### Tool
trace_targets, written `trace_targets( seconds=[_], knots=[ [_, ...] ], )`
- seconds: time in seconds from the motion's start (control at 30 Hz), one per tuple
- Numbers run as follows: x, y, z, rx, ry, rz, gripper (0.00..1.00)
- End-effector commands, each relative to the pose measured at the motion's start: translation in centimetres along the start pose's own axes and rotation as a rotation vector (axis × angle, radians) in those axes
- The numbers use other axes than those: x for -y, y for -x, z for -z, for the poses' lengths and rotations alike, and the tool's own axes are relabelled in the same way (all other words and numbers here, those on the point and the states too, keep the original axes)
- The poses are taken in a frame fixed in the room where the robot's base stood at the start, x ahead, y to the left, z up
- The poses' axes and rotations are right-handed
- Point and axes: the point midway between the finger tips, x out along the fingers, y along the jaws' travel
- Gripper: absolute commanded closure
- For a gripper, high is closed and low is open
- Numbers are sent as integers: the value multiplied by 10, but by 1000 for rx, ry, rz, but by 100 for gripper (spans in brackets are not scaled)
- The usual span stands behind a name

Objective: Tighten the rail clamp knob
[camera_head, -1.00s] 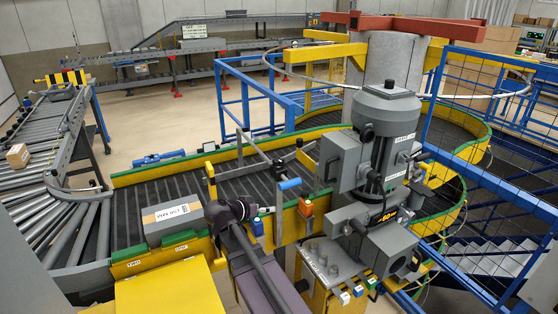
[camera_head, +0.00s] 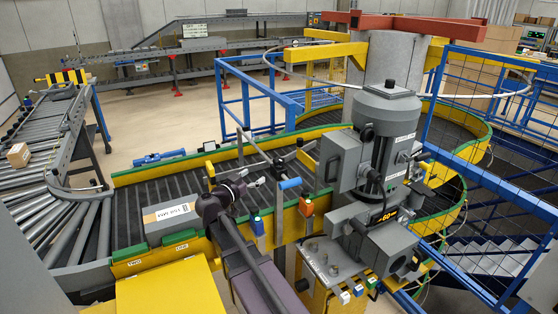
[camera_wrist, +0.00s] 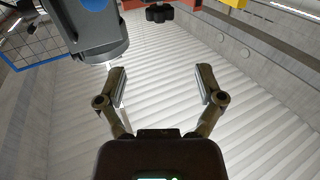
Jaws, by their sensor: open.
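My gripper (camera_head: 258,178) points to the right above the conveyor's near side rail in the head view. In the wrist view my gripper (camera_wrist: 161,87) has its two fingers wide apart with nothing between them. A dark lobed knob (camera_wrist: 159,14) shows at the top centre of the wrist view, beyond the fingertips and apart from them. In the head view a small black knob (camera_head: 300,142) sits by the rail rods, right of and beyond my gripper. I cannot tell whether these are the same knob. A dark clamp block (camera_head: 279,166) sits on the grey rod.
A grey labelled box (camera_head: 172,220) lies on the dark conveyor, left of my arm. A blue-ended rod (camera_head: 290,183) and an orange box (camera_head: 306,207) are right of my gripper. A large grey motor unit (camera_head: 385,140) stands further right. Blue mesh fencing (camera_head: 490,100) borders the right side.

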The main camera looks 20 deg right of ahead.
Motion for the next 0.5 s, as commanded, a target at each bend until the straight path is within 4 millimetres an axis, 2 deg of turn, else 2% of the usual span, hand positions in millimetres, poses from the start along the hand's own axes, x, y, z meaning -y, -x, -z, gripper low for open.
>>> trace_targets(
  seconds=[0.27, 0.5],
  knots=[
    [1, -14, 0, 1, 1, 0, 13],
    [1, -41, 0, 1, 1, -2, 13]
  ],
)
